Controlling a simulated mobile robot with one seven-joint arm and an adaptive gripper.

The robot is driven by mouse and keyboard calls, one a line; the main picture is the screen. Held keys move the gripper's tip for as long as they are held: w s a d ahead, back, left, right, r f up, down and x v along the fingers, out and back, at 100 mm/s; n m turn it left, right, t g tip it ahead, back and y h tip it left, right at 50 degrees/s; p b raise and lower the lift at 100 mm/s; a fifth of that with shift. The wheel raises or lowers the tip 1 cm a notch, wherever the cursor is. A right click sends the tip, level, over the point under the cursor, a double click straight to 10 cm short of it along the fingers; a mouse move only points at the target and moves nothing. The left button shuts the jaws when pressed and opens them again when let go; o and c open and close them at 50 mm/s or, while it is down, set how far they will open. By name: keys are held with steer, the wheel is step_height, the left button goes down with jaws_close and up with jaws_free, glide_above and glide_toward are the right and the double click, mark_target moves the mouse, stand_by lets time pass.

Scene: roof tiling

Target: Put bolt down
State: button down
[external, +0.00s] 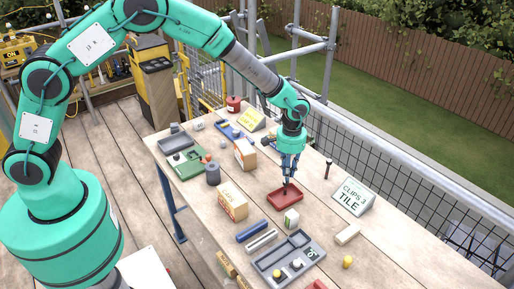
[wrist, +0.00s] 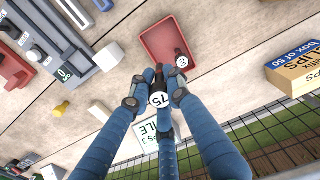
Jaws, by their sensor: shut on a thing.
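My gripper (external: 287,184) points down at the small red tray (external: 280,203) on the workbench. In the wrist view its blue fingers (wrist: 157,92) are shut on a dark bolt (wrist: 159,99) with a round white end marked 75. The red tray also shows in the wrist view (wrist: 158,36), just beyond the fingertips. Another dark bolt with a white round end (wrist: 181,61) lies in that tray. The held bolt is mostly hidden by the fingers. I cannot tell whether it touches the tray.
A tile sign (external: 353,197) stands right of the tray. A dark upright piece (external: 328,169) stands near the far edge. Bare wood surrounds the red tray.

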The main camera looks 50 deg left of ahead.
glide_above(285, 202)
steer(key=shift+f, duration=3.15)
steer(key=shift+f, duration=1.85)
steer(key=shift+f, duration=0.2)
steer(key=c, duration=1.6)
jaws_free()
steer(key=shift+c, duration=0.2)
steer(key=shift+r, duration=0.15)
step_height(285, 202, up, 12)
steer(key=shift+w+r, duration=0.1)
